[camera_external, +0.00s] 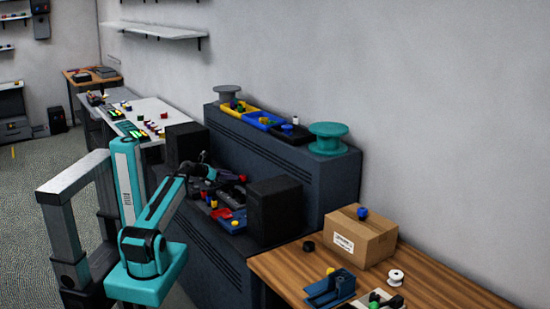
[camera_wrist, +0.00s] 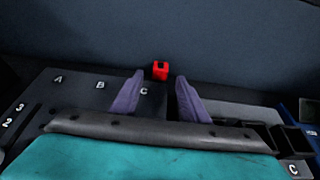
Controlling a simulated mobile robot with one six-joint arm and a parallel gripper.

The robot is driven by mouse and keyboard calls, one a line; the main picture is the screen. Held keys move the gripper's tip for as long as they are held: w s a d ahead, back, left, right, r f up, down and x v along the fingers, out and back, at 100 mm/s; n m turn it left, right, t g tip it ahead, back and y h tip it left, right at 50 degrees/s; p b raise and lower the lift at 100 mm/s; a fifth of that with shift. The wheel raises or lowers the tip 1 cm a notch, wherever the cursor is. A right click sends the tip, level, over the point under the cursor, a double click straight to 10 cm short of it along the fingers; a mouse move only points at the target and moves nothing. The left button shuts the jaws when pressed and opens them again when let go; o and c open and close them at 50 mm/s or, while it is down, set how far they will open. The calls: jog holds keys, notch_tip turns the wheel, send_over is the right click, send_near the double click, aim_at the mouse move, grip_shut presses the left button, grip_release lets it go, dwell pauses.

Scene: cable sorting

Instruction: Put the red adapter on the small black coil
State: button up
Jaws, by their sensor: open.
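The red adapter (camera_wrist: 160,70) stands upright in the wrist view, just past the fingertips and between their lines, apart from both. It has a notch in its top. My gripper (camera_wrist: 160,84) is open, its two purple-grey fingers on either side of an empty gap. In the external view my gripper (camera_external: 229,179) reaches over the dark cabinet, and a small red piece (camera_external: 243,178) shows by its end, probably the adapter. A small black round piece (camera_external: 308,246) lies on the wooden table; I cannot tell whether it is the small black coil.
A dark board lettered A, B, C (camera_wrist: 100,86) lies under the fingers. Two black boxes (camera_external: 275,210) (camera_external: 185,146) flank the work area. A cardboard box (camera_external: 372,240) and white spool (camera_external: 395,277) stand on the wooden table. A teal spool (camera_external: 328,138) sits on the raised ledge.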

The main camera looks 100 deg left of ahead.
jog(key=shift+s+d+r+b, duration=0.15)
jog(key=shift+s+d+b, duration=0.2)
jog(key=shift+b, duration=2.3)
jog(key=s+d+b, duration=0.1)
jog(key=b, duration=0.3)
jog(key=shift+r, duration=0.15)
jog(key=shift+v, duration=1.55)
jog(key=shift+o, duration=0.7)
jog(key=shift+r, duration=0.1)
